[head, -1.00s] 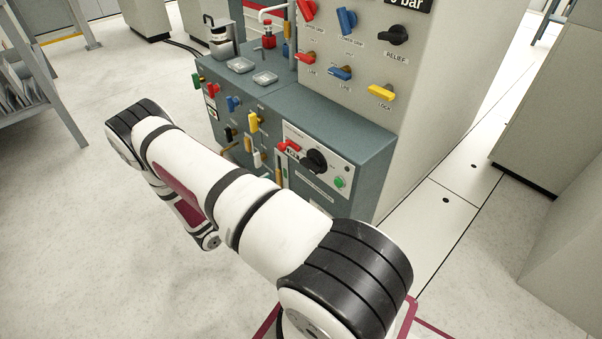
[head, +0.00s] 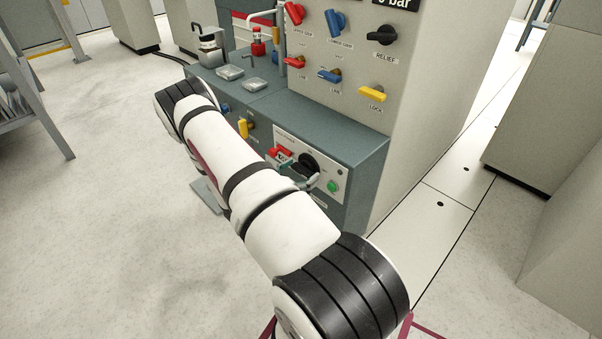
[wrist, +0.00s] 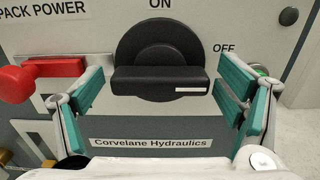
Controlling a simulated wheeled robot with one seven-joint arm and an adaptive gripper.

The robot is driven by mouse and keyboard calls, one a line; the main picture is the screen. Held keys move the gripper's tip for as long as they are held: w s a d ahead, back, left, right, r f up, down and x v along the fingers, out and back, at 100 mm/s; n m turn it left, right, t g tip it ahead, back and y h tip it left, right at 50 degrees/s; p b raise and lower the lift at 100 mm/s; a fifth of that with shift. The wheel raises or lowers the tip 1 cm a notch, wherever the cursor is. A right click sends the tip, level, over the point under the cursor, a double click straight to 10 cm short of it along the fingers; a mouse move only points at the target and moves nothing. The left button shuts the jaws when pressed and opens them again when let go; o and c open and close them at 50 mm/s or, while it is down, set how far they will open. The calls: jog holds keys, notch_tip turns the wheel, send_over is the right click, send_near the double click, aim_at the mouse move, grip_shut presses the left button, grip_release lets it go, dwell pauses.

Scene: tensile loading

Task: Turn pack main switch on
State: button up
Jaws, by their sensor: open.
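The pack main switch (wrist: 160,55) is a large black rotary knob with a bar handle. The bar lies level and its white mark is at the right end, towards the OFF label (wrist: 224,48). The ON label (wrist: 160,3) is above the knob and PACK POWER is at the upper left. My gripper (wrist: 162,97) is open, with one teal-padded finger on each side of the bar. I cannot tell whether either pad touches it. In the head view the switch (head: 303,163) is partly hidden by my gripper (head: 305,181).
A red handle (wrist: 45,77) sits left of my left finger; it also shows in the head view (head: 279,153). A green button (head: 333,187) is to the right of the switch. Coloured levers, such as a yellow one (head: 372,93), are on the panel above.

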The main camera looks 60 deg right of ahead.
jog(key=shift+c, duration=0.6)
jog(key=c, duration=1)
jog(key=shift+c, duration=0.2)
jog(key=n+p, duration=0.1)
jog(key=n, duration=0.3)
jog(key=shift+n+p, duration=0.3)
jog(key=shift+n, duration=0.1)
jog(key=n+p, duration=0.1)
jog(key=n, duration=0.3)
jog(key=shift+n, duration=0.3)
jog(key=n, duration=0.4)
jog(key=shift+p, duration=0.3)
jog(key=shift+n, duration=2.1)
